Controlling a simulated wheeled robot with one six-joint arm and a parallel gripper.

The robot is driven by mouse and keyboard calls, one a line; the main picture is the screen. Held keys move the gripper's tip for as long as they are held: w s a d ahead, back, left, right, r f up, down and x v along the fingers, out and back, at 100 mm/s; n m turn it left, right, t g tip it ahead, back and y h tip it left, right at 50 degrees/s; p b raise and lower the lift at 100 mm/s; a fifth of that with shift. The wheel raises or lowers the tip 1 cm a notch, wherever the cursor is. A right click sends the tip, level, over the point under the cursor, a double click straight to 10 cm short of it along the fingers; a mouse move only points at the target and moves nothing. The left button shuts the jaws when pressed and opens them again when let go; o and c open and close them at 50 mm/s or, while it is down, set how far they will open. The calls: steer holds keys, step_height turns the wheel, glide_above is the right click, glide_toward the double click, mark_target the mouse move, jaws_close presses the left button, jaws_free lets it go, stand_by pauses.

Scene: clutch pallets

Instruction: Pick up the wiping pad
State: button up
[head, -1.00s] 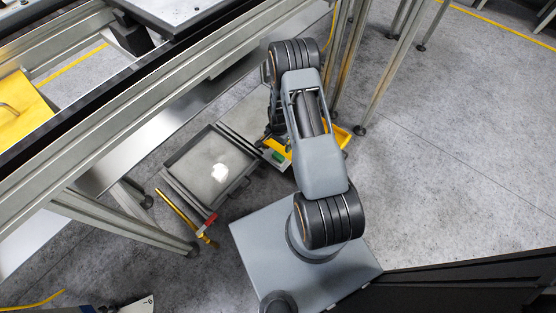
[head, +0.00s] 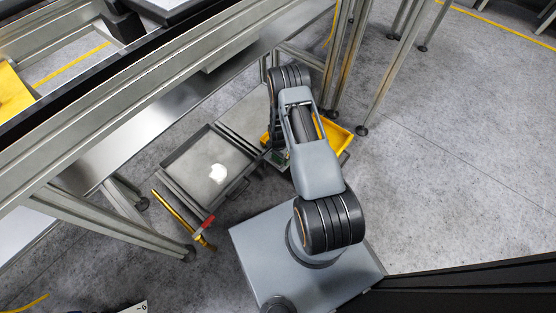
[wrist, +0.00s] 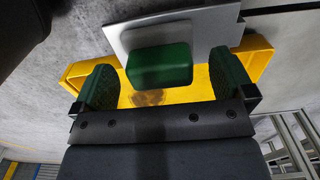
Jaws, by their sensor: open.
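A green block (wrist: 160,66), which looks like the wiping pad, shows in the wrist view over a yellow tray (wrist: 262,62). My gripper (wrist: 164,75) is open, with one green-padded finger to the left of the block and one to the right. Gaps show between the block and both fingers, so neither appears to touch it. In the head view the yellow tray (head: 337,136) is partly hidden under my arm. The gripper and block are mostly hidden there.
A grey plate (wrist: 130,32) lies behind the block. In the head view a dark-rimmed grey tray (head: 180,150) stands left of my arm, with a yellow-and-red tool (head: 183,217) beside it. Metal frame legs (head: 345,65) stand close behind; open floor lies right.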

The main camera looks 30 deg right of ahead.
step_height(320, 180, down, 2)
steer(key=shift+f+b, duration=0.25)
steer(key=shift+b, duration=0.05)
steer(key=shift+c, duration=0.2)
steer(key=c, duration=0.9)
